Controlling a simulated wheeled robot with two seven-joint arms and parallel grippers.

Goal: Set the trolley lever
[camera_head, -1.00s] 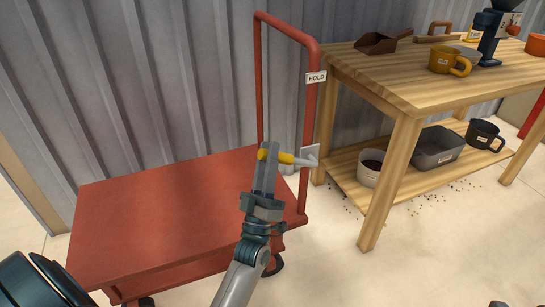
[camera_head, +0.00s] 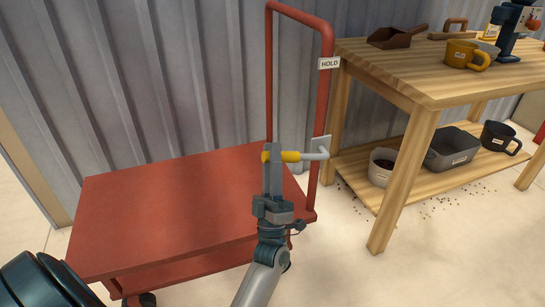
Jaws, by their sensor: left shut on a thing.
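The red trolley (camera_head: 165,205) stands at the left, with a flat deck and an upright tube handle (camera_head: 325,100) on its right side. A lever with a yellow grip (camera_head: 290,156) and a grey shaft sticks out leftward from a light plate (camera_head: 321,148) on the handle post. The lever lies about level. A HOLD label (camera_head: 329,63) is on the post above it. My left gripper (camera_head: 272,156) is shut on the lever's yellow grip near its left end, with the yellow showing on both sides of the fingers. My right gripper is not in view.
A wooden table (camera_head: 410,70) stands at the right, close to the trolley handle, with a brown scoop (camera_head: 397,36) and a yellow mug (camera_head: 467,54) on top. Its lower shelf (camera_head: 400,192) holds a grey bin (camera_head: 452,148) and a dark mug (camera_head: 500,137). Dark beans lie scattered on the floor.

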